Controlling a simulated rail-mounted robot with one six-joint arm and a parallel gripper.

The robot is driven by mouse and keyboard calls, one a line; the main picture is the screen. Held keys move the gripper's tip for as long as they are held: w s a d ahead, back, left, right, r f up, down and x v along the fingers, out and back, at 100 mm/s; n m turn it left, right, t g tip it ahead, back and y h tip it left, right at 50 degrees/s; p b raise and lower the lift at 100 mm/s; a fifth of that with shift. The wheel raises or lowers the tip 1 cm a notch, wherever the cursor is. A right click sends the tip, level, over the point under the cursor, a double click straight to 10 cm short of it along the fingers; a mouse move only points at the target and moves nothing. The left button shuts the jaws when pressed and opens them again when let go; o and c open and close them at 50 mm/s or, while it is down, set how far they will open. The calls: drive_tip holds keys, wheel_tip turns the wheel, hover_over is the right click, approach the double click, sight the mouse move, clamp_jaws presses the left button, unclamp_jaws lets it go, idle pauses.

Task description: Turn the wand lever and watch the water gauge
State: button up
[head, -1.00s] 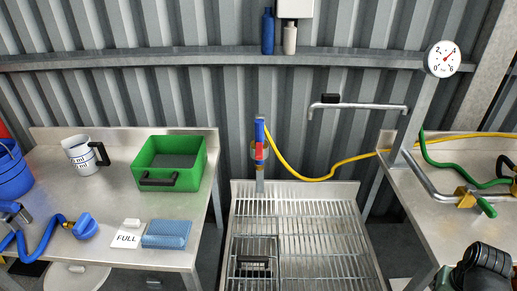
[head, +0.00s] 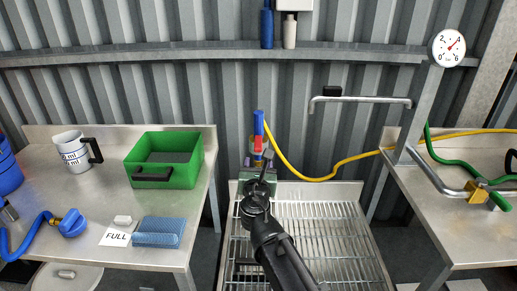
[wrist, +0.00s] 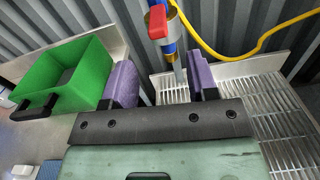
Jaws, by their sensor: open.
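The wand (head: 259,127) stands upright at the back of the grated drain table, blue with a red lever (wrist: 157,22) near its top. A metal ring surrounds it and a yellow hose leads off it. My gripper (head: 258,166) is in front of the wand, hiding its lower part in the head view. In the wrist view my gripper (wrist: 162,82) is open, its purple finger pads apart with nothing held. The wand appears between and beyond them; I cannot tell how far. The round water gauge (head: 449,48) is at the upper right, its red needle pointing up and right.
A bent metal pipe (head: 360,99) and the yellow hose (head: 300,173) lie right of the wand. The grate (head: 330,235) is clear.

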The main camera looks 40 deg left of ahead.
sight(258, 143)
drive_tip(key=shift+n, duration=0.5)
drive_tip(key=x, duration=1)
drive_tip(key=shift+w+a, duration=0.25)
drive_tip(key=shift+a, duration=0.15)
drive_tip(key=shift+c, duration=0.3)
clamp_jaws()
